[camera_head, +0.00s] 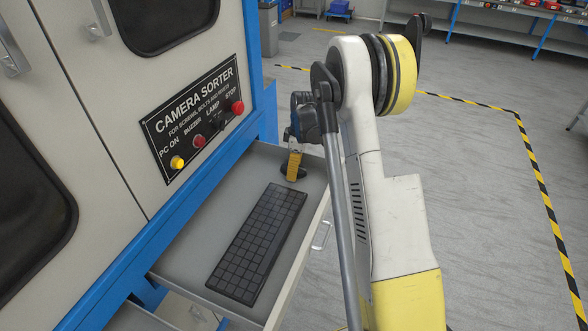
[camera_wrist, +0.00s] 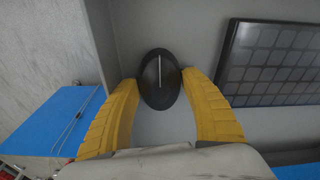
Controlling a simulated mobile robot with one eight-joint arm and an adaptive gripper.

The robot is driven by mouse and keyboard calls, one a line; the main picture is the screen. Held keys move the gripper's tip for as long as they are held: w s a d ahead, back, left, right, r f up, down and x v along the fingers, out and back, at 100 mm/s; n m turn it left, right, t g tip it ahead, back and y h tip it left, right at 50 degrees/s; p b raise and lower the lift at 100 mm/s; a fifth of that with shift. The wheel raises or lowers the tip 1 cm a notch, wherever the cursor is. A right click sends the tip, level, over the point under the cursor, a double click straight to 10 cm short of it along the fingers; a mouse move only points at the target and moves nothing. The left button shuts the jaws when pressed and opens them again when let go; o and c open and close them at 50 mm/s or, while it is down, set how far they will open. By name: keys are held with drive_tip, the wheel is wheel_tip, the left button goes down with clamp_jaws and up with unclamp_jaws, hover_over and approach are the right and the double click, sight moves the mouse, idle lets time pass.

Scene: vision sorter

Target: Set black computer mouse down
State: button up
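The black computer mouse (camera_wrist: 160,75) is between the two yellow fingers of my gripper (camera_wrist: 161,80) in the wrist view. The fingertips meet its left and right sides, with no clear gap. In the head view my gripper (camera_head: 293,173) points down into the far end of the open grey drawer (camera_head: 205,225). The mouse (camera_head: 300,173) shows there as a dark shape low at the fingertips, partly hidden by a finger. It looks at or very near the drawer floor; I cannot tell whether it touches.
A black keyboard (camera_head: 258,243) lies in the drawer, beside the mouse and apart from it; it also shows in the wrist view (camera_wrist: 275,65). The drawer walls are close around my gripper. The cabinet with its button panel (camera_head: 195,117) stands at the left. The floor at the right is clear.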

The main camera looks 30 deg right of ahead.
drive_tip(key=shift+r, duration=0.1)
wheel_tip(320, 180, up, 12)
drive_tip(key=s+d+p, duration=0.1)
drive_tip(key=p, duration=0.3)
drive_tip(key=s+a+r+m+t, duration=0.1)
drive_tip(key=s+a+r+m, duration=0.1)
drive_tip(key=s+a+r, duration=0.45)
drive_tip(key=s+a+r+m+t+h, duration=0.1)
drive_tip(key=s+a+r+m+t, duration=0.25)
drive_tip(key=s+a+r, duration=0.6)
drive_tip(key=s+a+f+m+t, duration=0.1)
drive_tip(key=s+a+m, duration=0.2)
drive_tip(key=s, duration=0.7)
drive_tip(key=shift+s+a+f+m+t, duration=0.25)
drive_tip(key=shift+s+a+m+t, duration=0.15)
drive_tip(key=shift+m, duration=0.25)
